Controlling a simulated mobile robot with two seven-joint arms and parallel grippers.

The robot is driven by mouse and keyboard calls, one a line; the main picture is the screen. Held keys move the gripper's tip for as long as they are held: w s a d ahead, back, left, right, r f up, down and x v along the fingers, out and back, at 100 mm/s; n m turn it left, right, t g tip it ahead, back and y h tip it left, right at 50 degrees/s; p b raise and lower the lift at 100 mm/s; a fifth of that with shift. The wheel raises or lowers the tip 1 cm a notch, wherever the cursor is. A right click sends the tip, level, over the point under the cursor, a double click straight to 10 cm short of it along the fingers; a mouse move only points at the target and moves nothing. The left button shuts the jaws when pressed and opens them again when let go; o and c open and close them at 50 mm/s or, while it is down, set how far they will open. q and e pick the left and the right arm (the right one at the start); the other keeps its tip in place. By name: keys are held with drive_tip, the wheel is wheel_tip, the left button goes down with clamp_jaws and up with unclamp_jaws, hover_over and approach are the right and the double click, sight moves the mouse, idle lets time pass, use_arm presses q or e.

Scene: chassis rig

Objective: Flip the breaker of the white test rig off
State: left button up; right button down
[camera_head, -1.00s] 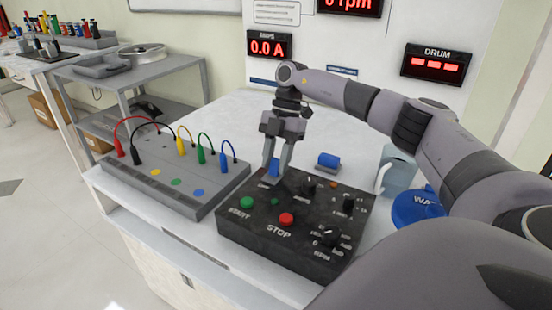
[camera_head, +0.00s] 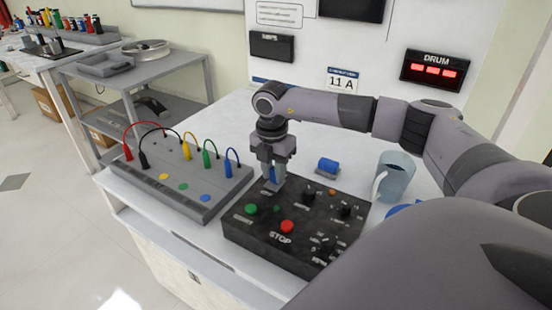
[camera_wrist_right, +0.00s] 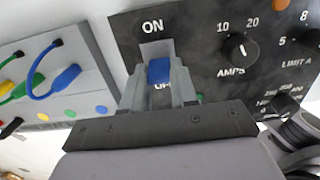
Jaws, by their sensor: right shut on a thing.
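The white test rig has a black control box (camera_head: 285,245) on its top. The blue breaker lever (camera_wrist_right: 159,71) shows in the wrist view under the ON label (camera_wrist_right: 152,27). It sits low on its pale plate, at the OFF label, which is partly covered. My right gripper (camera_head: 273,187) points down at the box's far left corner. In the wrist view its two fingers (camera_wrist_right: 158,90) flank the blue lever, shut on it. The AMPS display (camera_head: 271,46) and the display above it (camera_head: 352,9) are dark. My left gripper is out of view.
A grey board with coloured cables (camera_head: 180,180) stands left of the box. A blue part (camera_head: 327,167) and a light blue mug (camera_head: 396,176) stand behind and right of it. The DRUM display (camera_head: 437,70) is lit red. Open white surface lies behind the box.

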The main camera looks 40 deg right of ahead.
drive_tip(key=shift+s+a+h, duration=0.1)
drive_tip(key=shift+a+h, duration=0.3)
drive_tip(key=shift+h, duration=0.4)
drive_tip(key=shift+s+a+f+t+h+b, duration=0.15)
drive_tip(key=shift+a+t+h+b, duration=0.15)
drive_tip(key=shift+h+b, duration=0.25)
drive_tip(key=shift+w+a+f+t+h+b, duration=0.15)
drive_tip(key=shift+t+h+b, duration=0.15)
drive_tip(key=shift+h, duration=0.45)
drive_tip(key=shift+s, duration=0.1)
drive_tip(key=c, duration=0.9)
unclamp_jaws()
drive_tip(key=shift+r, duration=0.1)
drive_tip(key=v, duration=0.5)
drive_tip(key=shift+a+r+b, duration=0.3)
drive_tip(key=shift+s+a+r, duration=0.2)
drive_tip(key=shift+a+r, duration=0.05)
drive_tip(key=shift+r, duration=0.4)
